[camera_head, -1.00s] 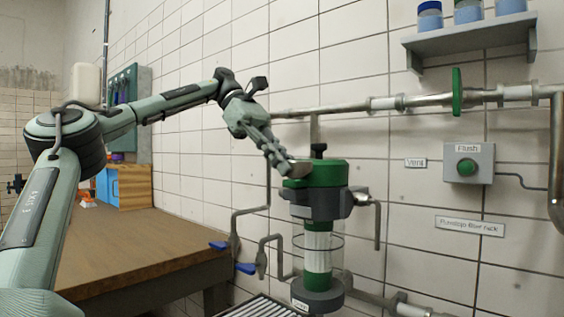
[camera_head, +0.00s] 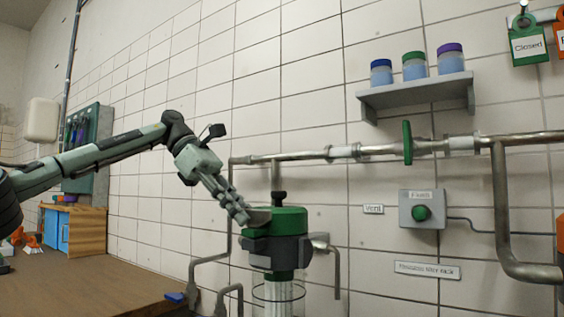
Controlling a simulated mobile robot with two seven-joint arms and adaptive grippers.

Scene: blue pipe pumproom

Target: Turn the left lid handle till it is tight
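The filter housing's dark green lid (camera_head: 288,222) sits on a clear cylinder (camera_head: 277,292) below the pipe, with a black knob (camera_head: 279,198) on top. My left gripper (camera_head: 243,214) reaches down from the upper left, its fingers at the lid's left edge. A small grey piece (camera_head: 259,215) shows just beyond the fingertips; I cannot tell if it is the left lid handle or part of a finger. The fingers overlap in this view, so their opening and any grip are unclear. My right gripper is out of view.
A grey box with a green button (camera_head: 421,213) is to the right. A shelf (camera_head: 417,94) holds jars above. A wooden bench (camera_head: 85,285) fills the lower left.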

